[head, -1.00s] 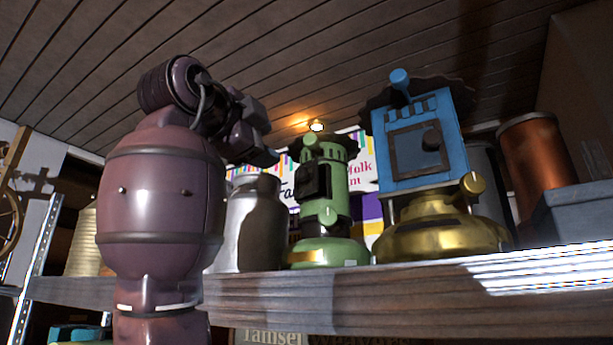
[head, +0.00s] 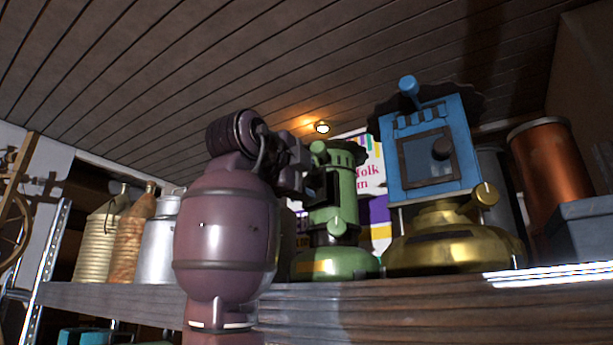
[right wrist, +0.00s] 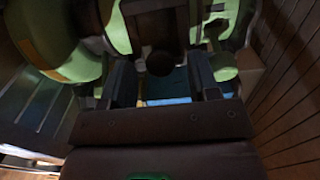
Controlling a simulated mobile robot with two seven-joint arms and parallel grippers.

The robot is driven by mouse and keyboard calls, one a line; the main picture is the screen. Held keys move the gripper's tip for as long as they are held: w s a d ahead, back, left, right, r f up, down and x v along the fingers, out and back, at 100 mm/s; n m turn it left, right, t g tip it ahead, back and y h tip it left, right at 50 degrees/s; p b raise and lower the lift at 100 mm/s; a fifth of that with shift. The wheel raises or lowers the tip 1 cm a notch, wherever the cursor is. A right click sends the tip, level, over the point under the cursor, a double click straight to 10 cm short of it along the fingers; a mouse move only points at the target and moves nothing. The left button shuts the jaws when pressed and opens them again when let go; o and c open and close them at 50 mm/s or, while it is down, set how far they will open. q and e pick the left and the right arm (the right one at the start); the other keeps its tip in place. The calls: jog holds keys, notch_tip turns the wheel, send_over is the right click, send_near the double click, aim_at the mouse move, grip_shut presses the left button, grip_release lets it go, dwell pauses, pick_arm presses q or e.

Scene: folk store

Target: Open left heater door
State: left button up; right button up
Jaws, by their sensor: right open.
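The green heater (head: 341,215) stands on the shelf, left of the blue heater. Its dark door (head: 321,187) is partly hidden by my right arm in the head view. The right wrist view shows the green heater body (right wrist: 60,45), a dark door part (right wrist: 155,25) and a round dark knob (right wrist: 160,62). My right gripper (head: 300,166) is at the left side of the green heater, near the door. Its fingers (right wrist: 162,76) are open, one on each side of the knob in the picture. I cannot tell whether they touch it. My left gripper is out of view.
The blue heater (head: 433,150) with a brass base (head: 450,240) stands close on the right. Beyond it are a copper cylinder (head: 548,175) and a grey box (head: 585,228). Metal cans (head: 160,245) stand at left. The wooden shelf edge (head: 400,310) runs below.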

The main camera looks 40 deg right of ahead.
jog(key=shift+w+d, duration=0.25)
jog(key=shift+d, duration=0.4)
grip_shut()
